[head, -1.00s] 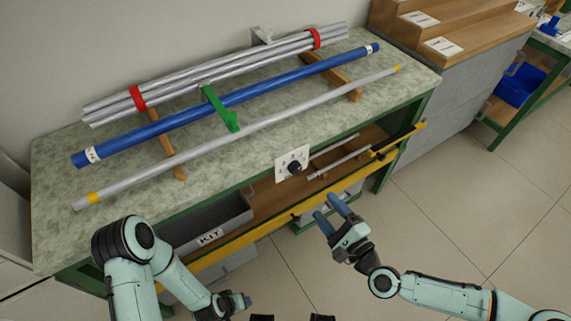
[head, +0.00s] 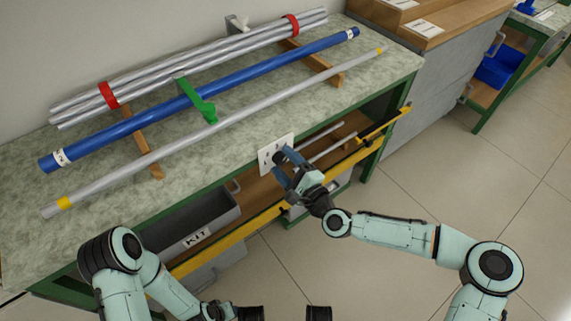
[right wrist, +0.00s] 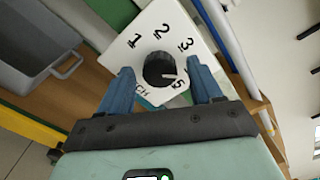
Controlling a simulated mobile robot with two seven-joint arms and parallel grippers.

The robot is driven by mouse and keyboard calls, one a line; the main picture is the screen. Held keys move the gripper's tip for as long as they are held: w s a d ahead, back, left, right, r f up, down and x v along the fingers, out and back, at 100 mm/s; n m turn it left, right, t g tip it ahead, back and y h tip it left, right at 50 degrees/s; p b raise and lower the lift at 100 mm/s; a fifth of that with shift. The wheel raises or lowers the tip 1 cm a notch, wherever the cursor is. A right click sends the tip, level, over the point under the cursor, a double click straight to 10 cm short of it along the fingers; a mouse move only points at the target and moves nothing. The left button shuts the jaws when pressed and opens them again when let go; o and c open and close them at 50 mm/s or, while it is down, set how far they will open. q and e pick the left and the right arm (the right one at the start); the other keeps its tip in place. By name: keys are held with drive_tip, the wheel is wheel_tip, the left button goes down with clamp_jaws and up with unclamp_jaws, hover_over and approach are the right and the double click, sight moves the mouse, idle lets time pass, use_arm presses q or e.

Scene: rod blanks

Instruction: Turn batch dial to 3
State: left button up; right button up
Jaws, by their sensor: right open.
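The batch dial is a dark round knob (right wrist: 159,68) on a white plate (right wrist: 148,28). The right wrist view shows the figures 1, 2, 3 and 5 around it; the mark between 3 and 5 is mostly hidden by a finger. A pale pointer line on the knob points right, toward that partly hidden mark. My right gripper (right wrist: 160,72) is open, with a blue finger on either side of the knob and gaps visible. In the head view, my right gripper (head: 284,163) partly covers the knob. My left gripper (head: 217,311) is low at the bottom edge, its fingers unclear.
The plate is at the bench front, above a wooden shelf with a yellow rail (head: 240,233). A grey KIT bin (head: 203,222) stands left of it. On the bench top lie a blue rod (head: 220,92), a grey rod (head: 225,117) and bundled silver rods (head: 190,63).

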drive_tip(key=c, duration=1.1)
drive_tip(key=shift+o, duration=0.2)
use_arm(q)
drive_tip(key=shift+w+r, duration=0.1)
drive_tip(key=shift+r, duration=0.05)
use_arm(e)
drive_tip(key=shift+n, duration=0.3)
drive_tip(key=n, duration=0.4)
drive_tip(key=shift+p, duration=0.4)
use_arm(q)
drive_tip(key=shift+w+d+r+t, duration=0.1)
drive_tip(key=shift+w+r+t, duration=0.2)
drive_tip(key=shift+w+r, duration=0.5)
use_arm(e)
drive_tip(key=shift+n, duration=2.1)
use_arm(q)
drive_tip(key=shift+f, duration=0.1)
